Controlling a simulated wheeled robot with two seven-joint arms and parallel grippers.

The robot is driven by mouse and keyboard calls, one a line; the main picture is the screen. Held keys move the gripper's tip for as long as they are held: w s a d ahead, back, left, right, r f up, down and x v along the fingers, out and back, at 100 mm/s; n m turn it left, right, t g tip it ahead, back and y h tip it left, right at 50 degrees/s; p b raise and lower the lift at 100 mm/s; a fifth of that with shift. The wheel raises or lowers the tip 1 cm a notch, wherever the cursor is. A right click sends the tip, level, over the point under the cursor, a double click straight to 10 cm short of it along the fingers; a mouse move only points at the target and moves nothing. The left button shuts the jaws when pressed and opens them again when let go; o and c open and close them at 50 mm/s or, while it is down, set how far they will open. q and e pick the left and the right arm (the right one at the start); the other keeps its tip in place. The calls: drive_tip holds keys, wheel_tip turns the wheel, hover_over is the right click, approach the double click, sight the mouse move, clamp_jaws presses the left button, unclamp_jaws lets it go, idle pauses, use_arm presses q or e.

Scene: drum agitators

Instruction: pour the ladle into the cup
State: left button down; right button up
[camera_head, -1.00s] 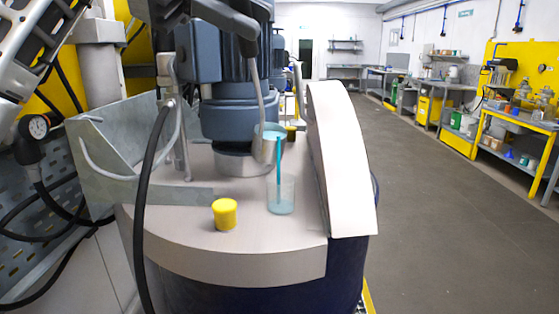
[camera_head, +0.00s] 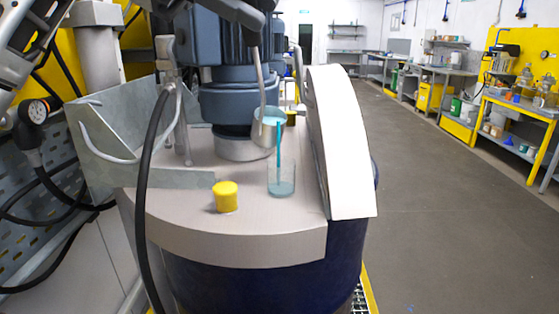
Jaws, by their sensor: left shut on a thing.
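My left gripper (camera_head: 250,22) is at the top of the view, shut on the handle of the metal ladle (camera_head: 266,128). The ladle's bowl hangs tilted just above and left of the clear cup (camera_head: 281,180). A thin blue stream (camera_head: 279,150) runs from the bowl's right edge down into the cup. The cup stands upright on the drum's lid, with some blue liquid low inside it. The ladle is apart from the cup. My right gripper is not in view.
A yellow cap (camera_head: 226,196) sits on the drum lid (camera_head: 240,236), left of the cup. A motor (camera_head: 230,85) stands behind the ladle. A raised white cover (camera_head: 342,150) flanks the cup on the right. A black hose (camera_head: 147,190) crosses the left front.

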use_arm(q)
drive_tip(key=shift+s, duration=0.1)
drive_tip(key=shift+s+d+f, duration=0.1)
drive_tip(key=shift+s+d, duration=0.05)
drive_tip(key=shift+s, duration=0.05)
drive_tip(key=shift+s+d+f+m+t, duration=0.25)
drive_tip(key=shift+s+f+m+t, duration=0.1)
drive_tip(key=shift+s, duration=0.2)
idle(0.6)
drive_tip(key=shift+s+d+f, duration=0.1)
drive_tip(key=shift+s, duration=0.1)
